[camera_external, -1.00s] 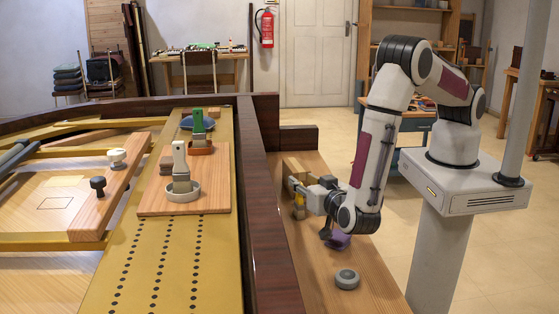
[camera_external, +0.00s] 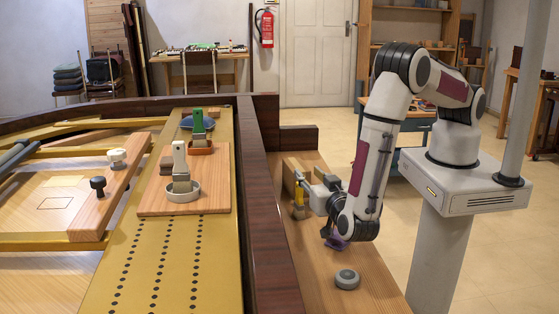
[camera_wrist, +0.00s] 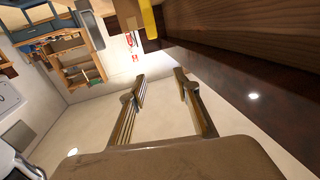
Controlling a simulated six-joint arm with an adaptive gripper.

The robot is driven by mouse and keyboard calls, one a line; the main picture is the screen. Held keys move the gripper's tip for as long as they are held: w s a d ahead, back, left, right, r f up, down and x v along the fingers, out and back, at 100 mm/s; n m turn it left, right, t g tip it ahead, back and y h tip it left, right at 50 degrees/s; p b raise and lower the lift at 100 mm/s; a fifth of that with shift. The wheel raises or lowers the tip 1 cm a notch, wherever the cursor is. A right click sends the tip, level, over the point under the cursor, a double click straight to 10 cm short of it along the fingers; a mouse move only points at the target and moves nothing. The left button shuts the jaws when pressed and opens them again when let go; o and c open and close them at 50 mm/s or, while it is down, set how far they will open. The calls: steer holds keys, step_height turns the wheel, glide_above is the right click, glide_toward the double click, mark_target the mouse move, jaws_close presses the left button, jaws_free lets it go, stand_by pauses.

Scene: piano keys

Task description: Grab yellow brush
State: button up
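The yellow brush (camera_external: 298,204) stands near the wooden block on the ledge in the external view, its lower part yellow. In the wrist view its yellow handle (camera_wrist: 149,20) shows at the top edge, beyond the fingertips. My gripper (camera_external: 303,182) is right beside the brush in the external view, pointing left. In the wrist view my gripper (camera_wrist: 160,84) has its two fingers apart with nothing between them. I cannot tell from the external view whether a finger touches the brush.
A wooden block (camera_external: 291,170) stands close to the gripper. A purple item (camera_external: 337,242) sits below my wrist, and a grey round item (camera_external: 347,279) lies nearer on the ledge. The dark piano rim (camera_external: 262,220) rises to the left. Two brushes stand on a board (camera_external: 218,190) beyond it.

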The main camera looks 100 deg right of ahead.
mark_target(299, 200)
step_height(299, 200, down, 6)
steer(key=d, duration=0.1)
steer(key=shift+w, duration=0.15)
stand_by(0.4)
steer(key=shift+d+f, duration=0.1)
steer(key=shift+d, duration=0.15)
steer(key=shift+w+d, duration=0.2)
steer(key=shift+d, duration=0.75)
steer(key=shift+w+d, duration=0.2)
steer(key=shift+d, duration=0.8)
steer(key=shift+w+d, duration=0.2)
steer(key=shift+d, duration=0.75)
jaws_close()
